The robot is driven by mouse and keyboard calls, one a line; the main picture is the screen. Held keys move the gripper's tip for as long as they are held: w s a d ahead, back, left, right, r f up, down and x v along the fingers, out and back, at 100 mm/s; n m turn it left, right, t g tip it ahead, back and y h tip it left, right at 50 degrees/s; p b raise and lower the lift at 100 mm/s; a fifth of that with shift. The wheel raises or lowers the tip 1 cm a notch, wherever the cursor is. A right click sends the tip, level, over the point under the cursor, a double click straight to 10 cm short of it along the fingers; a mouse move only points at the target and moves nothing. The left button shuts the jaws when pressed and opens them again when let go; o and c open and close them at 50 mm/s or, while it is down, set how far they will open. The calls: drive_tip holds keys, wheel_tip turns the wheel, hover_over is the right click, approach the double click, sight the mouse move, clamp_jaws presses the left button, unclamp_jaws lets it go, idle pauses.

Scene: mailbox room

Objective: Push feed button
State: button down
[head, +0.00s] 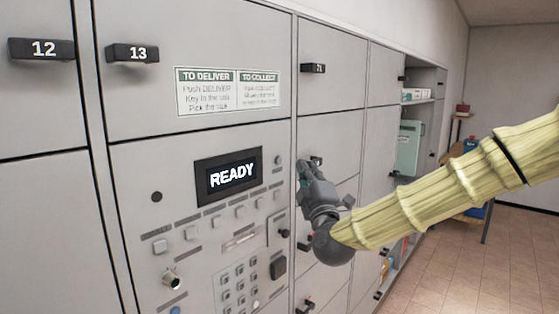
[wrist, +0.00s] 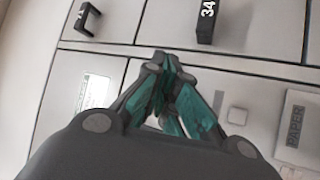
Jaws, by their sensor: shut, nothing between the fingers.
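A grey control panel (head: 150,240) is set in the locker wall in the head view. It has a row of small square buttons (head: 241,210) under the screen, each with a label too small to read, so I cannot tell which is the feed button. In the wrist view a square grey button (wrist: 238,115) sits on a pale face, beside a plate reading PAPER (wrist: 302,125). My gripper (head: 308,164) is shut and empty, right of the screen in the head view. Its closed fingertips (wrist: 167,66) point at the locker fronts in the wrist view, left of the square button. Contact cannot be judged.
The screen (head: 231,176) reads READY. A keypad (head: 240,287) is below it. Black locker handles 12 (head: 43,49) and 13 (head: 132,53) stick out at upper left. Handle 34 (wrist: 207,22) is near my fingertips. Open floor (head: 440,275) lies at right.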

drive_tip(key=shift+w+a, duration=0.6)
drive_tip(key=shift+a, duration=0.25)
drive_tip(key=shift+w+a, duration=0.6)
drive_tip(key=shift+a, duration=0.25)
drive_tip(key=shift+a, duration=0.15)
drive_tip(key=shift+w+a+b, duration=0.25)
drive_tip(key=shift+b, duration=0.1)
drive_tip(key=shift+w+a, duration=0.25)
drive_tip(key=shift+a, duration=0.05)
idle(1.3)
drive_tip(key=shift+s+d, duration=0.15)
drive_tip(key=shift+d, duration=0.05)
drive_tip(key=shift+s+d+b, duration=0.4)
drive_tip(key=shift+d+b, duration=0.05)
drive_tip(key=shift+d, duration=0.05)
drive_tip(key=shift+s+d+b, duration=0.35)
drive_tip(key=shift+s+d, duration=0.4)
drive_tip(key=shift+d, duration=0.25)
drive_tip(key=shift+s+d+b, duration=0.3)
drive_tip(key=shift+s+d, duration=0.4)
drive_tip(key=shift+d, duration=0.3)
